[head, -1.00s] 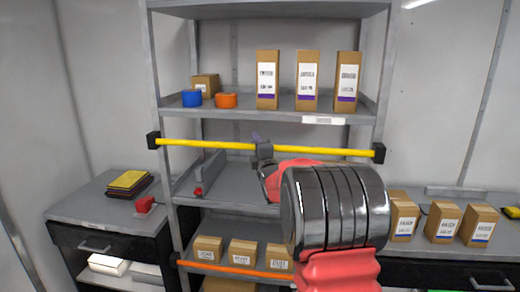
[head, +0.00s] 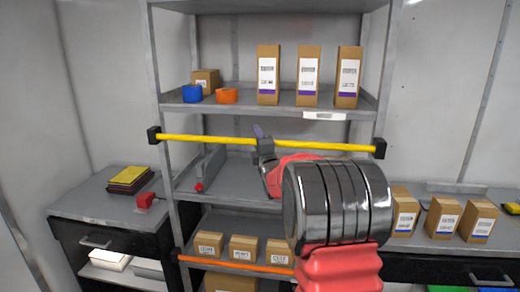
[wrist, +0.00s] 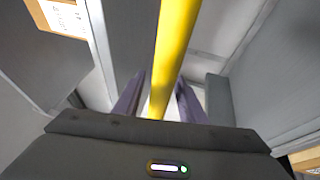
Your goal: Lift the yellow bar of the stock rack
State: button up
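The yellow bar (head: 210,139) runs across the front of the stock rack, below the shelf with the tall boxes. Its ends sit at black brackets on the rack's uprights. My gripper (head: 260,138) is at the bar, left of its middle. In the wrist view, the bar (wrist: 172,50) passes between the two purple fingers of my gripper (wrist: 160,98). Slim gaps show beside the bar, so the fingers look open around it. The gripper body hides the near part of the bar in the wrist view.
An orange bar (head: 235,266) crosses the rack lower down. Tall boxes (head: 307,75), a blue roll (head: 192,93) and an orange roll (head: 227,95) stand on the shelf above. A cabinet (head: 100,213) is at left. Boxes (head: 443,218) stand on a counter at right.

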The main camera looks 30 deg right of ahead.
jog(key=v, duration=1.3)
jog(key=shift+s, duration=0.2)
jog(key=s+a+f+m+g+y, duration=0.1)
jog(key=s+a+f+m+g, duration=0.15)
jog(key=s+a+m, duration=0.35)
jog(key=s+a+f+m+g+y, duration=0.2)
jog(key=s+a+m+g, duration=0.15)
jog(key=a, duration=0.45)
jog(key=s+a+f+m+g+y, duration=0.1)
jog(key=s+a, duration=0.3)
jog(key=s, duration=0.4)
jog(key=s+a+f+m+g, duration=0.3)
jog(key=s+f+g, duration=0.1)
jog(key=s, duration=0.4)
jog(key=s+a+f+m+g+y, duration=0.1)
jog(key=s+a+f+m+g, duration=0.1)
jog(key=s, duration=0.6)
jog(key=a+f, duration=0.1)
jog(key=a, duration=0.1)
jog(key=shift+a+g+y, duration=0.3)
